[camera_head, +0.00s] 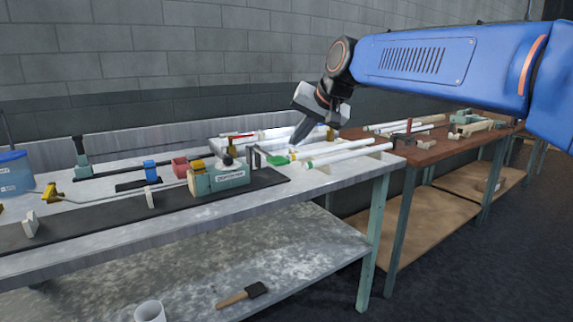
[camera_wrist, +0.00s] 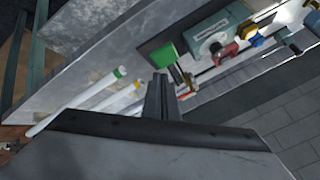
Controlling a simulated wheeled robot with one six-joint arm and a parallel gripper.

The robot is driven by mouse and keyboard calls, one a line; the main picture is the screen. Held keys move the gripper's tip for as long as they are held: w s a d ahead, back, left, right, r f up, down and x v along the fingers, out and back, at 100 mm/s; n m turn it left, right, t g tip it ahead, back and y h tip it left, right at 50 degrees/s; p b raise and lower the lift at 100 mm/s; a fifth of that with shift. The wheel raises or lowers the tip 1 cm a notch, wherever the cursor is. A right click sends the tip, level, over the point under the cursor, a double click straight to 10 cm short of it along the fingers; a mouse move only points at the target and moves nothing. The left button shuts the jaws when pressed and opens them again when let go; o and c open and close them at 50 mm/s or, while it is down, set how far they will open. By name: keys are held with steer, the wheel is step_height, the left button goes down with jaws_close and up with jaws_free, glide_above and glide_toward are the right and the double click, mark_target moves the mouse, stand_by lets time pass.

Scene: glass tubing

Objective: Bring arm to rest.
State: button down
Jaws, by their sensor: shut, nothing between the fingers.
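My gripper (camera_head: 299,133) is above the right end of the grey metal bench (camera_head: 95,246), over the area of the white tubes (camera_head: 340,154). Its fingers point down and to the left. They are shut with nothing between them, and they also show in the wrist view (camera_wrist: 161,84). My blue arm (camera_head: 430,62) reaches in from the right and is bent at the dark joint above the bench. In the wrist view the tubes (camera_wrist: 75,104) lie to the left of the fingers.
A green machine (camera_head: 219,178) stands on the bench left of my gripper, with a small green piece (camera_head: 277,159) beside it. A wooden bench (camera_head: 415,150) holding more tubes adjoins on the right. A brush (camera_head: 243,294) and a white cup (camera_head: 150,311) are on the lower shelf.

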steer(key=s+d+f+h, duration=0.1)
steer(key=s+d+f, duration=0.8)
steer(key=s, duration=0.3)
steer(key=s+d+f+g+h, duration=0.1)
steer(key=s+d+f+h, duration=0.1)
steer(key=s+d+f, duration=0.7)
steer(key=s+d+f+n+g+h, duration=0.1)
steer(key=s+d+f+h, duration=0.1)
steer(key=s+d+f, duration=0.7)
steer(key=s+f, duration=0.2)
steer(key=s, duration=0.3)
steer(key=shift+s, duration=0.4)
